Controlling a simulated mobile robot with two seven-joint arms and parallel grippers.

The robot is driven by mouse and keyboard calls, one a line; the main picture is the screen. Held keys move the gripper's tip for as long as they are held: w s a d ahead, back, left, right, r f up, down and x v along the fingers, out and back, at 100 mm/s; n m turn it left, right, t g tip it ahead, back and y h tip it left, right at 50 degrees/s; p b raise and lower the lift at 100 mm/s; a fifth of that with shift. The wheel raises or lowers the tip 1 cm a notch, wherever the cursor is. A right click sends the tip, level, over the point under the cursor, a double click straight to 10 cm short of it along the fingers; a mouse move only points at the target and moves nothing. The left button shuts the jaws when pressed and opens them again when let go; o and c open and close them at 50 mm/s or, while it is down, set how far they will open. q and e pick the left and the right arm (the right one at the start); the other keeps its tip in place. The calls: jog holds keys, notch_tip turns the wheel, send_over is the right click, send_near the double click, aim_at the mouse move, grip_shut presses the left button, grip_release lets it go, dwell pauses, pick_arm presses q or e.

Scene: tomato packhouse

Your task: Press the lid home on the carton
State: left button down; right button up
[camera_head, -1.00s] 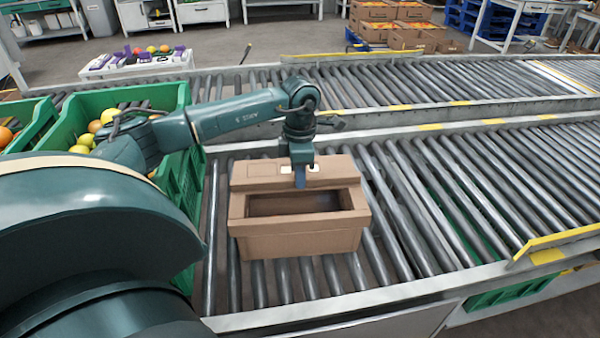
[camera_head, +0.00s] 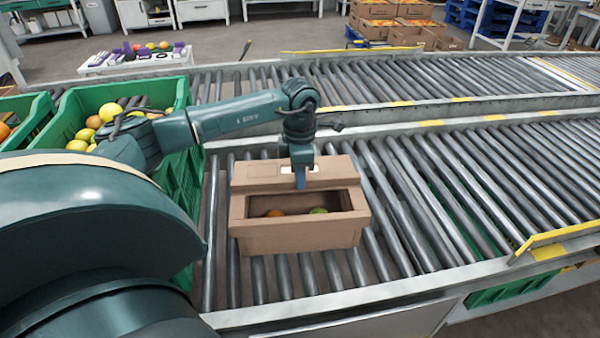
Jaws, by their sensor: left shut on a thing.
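A brown cardboard carton (camera_head: 297,240) stands upright on the roller conveyor in the middle of the view. A brown lid (camera_head: 250,177) with a pale label lies over its rear part. The front part of the carton is open, and an orange and a green fruit (camera_head: 318,210) show inside. My left gripper (camera_head: 300,182) points down at the lid's front edge, near its middle, and is shut on the lid. The fingertips are small and partly merge with the lid. I cannot tell how the lid's rear edge sits. My right gripper is not in view.
Green crates of fruit (camera_head: 180,190) stand close to the carton's left. The rollers (camera_head: 440,200) to its right are clear. A yellow-edged guide (camera_head: 555,243) stands at the right. A second roller conveyor (camera_head: 400,82) runs behind.

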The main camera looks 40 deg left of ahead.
pick_arm(q)
jog(key=shift+f+b, duration=0.7)
jog(key=shift+f, duration=0.5)
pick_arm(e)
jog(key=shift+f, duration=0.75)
pick_arm(q)
jog(key=c, duration=1.3)
grip_release()
jog(key=shift+c, duration=1.4)
